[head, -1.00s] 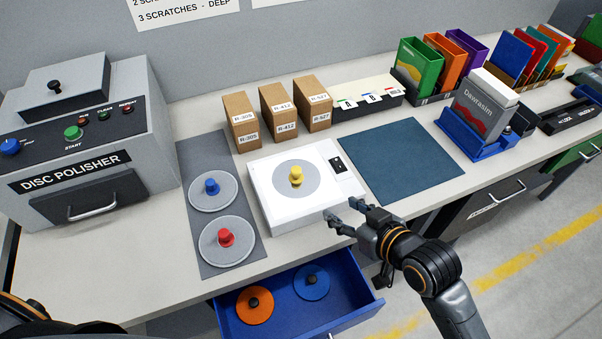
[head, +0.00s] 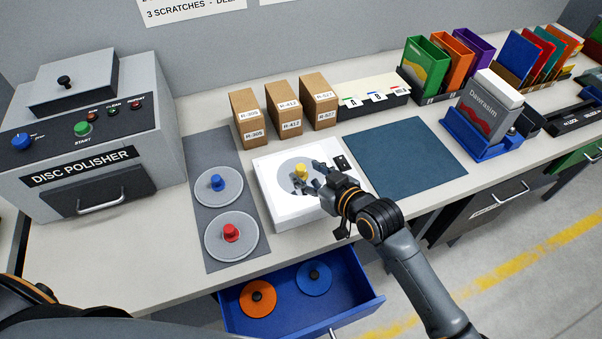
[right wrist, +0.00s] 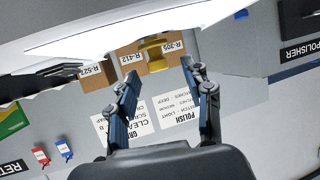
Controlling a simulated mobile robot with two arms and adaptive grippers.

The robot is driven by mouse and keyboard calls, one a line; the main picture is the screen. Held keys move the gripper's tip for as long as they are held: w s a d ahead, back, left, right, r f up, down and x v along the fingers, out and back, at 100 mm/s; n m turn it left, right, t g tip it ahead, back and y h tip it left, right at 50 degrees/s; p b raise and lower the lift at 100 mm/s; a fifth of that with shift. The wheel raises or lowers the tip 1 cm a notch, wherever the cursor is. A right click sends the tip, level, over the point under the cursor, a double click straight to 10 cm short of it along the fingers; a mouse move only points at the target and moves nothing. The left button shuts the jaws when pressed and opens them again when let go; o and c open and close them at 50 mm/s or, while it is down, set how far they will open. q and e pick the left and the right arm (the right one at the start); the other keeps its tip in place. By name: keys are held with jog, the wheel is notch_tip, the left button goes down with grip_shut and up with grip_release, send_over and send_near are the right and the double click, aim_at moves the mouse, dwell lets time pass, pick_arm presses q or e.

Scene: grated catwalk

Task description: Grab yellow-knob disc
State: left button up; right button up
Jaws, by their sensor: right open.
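The grey disc (head: 286,176) with the yellow knob (head: 300,170) lies on the white square device (head: 275,205). My right gripper (head: 309,177) is open, with its fingertips close to the knob's right side in the head view. In the right wrist view the yellow knob (right wrist: 154,52) shows ahead, between and beyond the open fingers (right wrist: 168,85). Nothing is between the fingers that I can see as held. The gripper covers part of the disc's right side. My left gripper is not in view.
A grey mat (head: 200,165) left of the device holds a blue-knob disc (head: 216,197) and a red-knob disc (head: 231,254). An open blue drawer (head: 365,303) juts out below. Brown boxes (head: 284,113) stand behind. A dark blue mat (head: 405,160) lies clear on the right.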

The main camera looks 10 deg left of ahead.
aim_at(304, 171)
jog(key=x, duration=0.4)
jog(key=shift+d+f+p, duration=0.1)
jog(key=shift+f+p, duration=0.1)
jog(key=shift+p, duration=0.1)
jog(key=shift+c, duration=0.2)
grip_shut()
jog(key=shift+r, duration=0.1)
